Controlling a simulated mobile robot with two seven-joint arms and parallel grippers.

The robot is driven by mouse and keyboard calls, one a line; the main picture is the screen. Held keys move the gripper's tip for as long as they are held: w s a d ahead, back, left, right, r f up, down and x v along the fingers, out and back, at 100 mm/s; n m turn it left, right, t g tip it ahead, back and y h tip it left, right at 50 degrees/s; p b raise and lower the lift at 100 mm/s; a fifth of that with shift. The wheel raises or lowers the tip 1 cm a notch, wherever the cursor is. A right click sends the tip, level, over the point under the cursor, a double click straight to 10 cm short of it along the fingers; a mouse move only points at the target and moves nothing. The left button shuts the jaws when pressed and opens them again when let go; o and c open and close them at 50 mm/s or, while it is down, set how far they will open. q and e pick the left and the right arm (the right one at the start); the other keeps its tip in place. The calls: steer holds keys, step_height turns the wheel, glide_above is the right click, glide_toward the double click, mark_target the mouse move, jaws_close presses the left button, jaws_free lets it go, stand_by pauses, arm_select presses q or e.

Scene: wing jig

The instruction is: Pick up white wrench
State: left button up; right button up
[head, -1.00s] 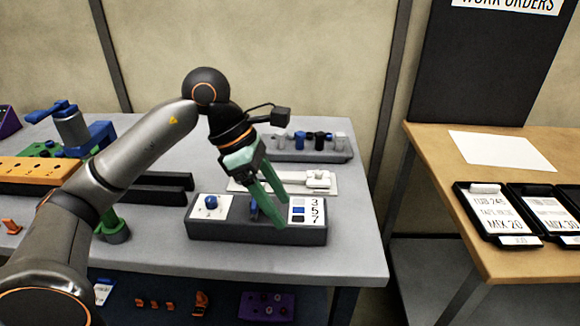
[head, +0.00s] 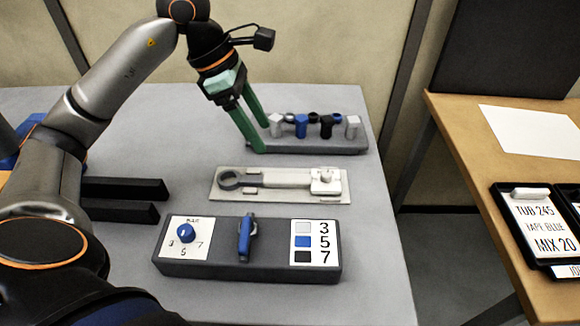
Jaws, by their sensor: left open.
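A long pale tool shaped like a wrench (head: 285,178), with a dark ring at its left end and a white block at its right end, lies on a pale plate (head: 222,193) mid-table. Behind it, a grey rack (head: 310,146) holds several small upright pieces; a white piece (head: 275,125) stands at its left end and a pale one (head: 352,127) at its right. I cannot tell if either is a wrench. My left gripper (head: 261,136) is open, its green fingers pointing down at the rack's left end beside the white piece. Contact is unclear. My right gripper is not in view.
A dark box (head: 265,268) with a blue knob, a blue lever (head: 246,238) and a 3-5-7 colour label stands in front. Dark bars (head: 125,188) lie at left beside my arm. A wooden table (head: 470,140) with trays is at right, across a gap.

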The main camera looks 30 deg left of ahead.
mark_target(288, 178)
arm_select(q)
steer(key=x, duration=1.2)
steer(key=shift+f+b, duration=0.2)
steer(key=shift+b, duration=0.2)
steer(key=shift+f, duration=0.15)
steer(key=shift+c, duration=0.2)
jaws_close()
stand_by(0.9)
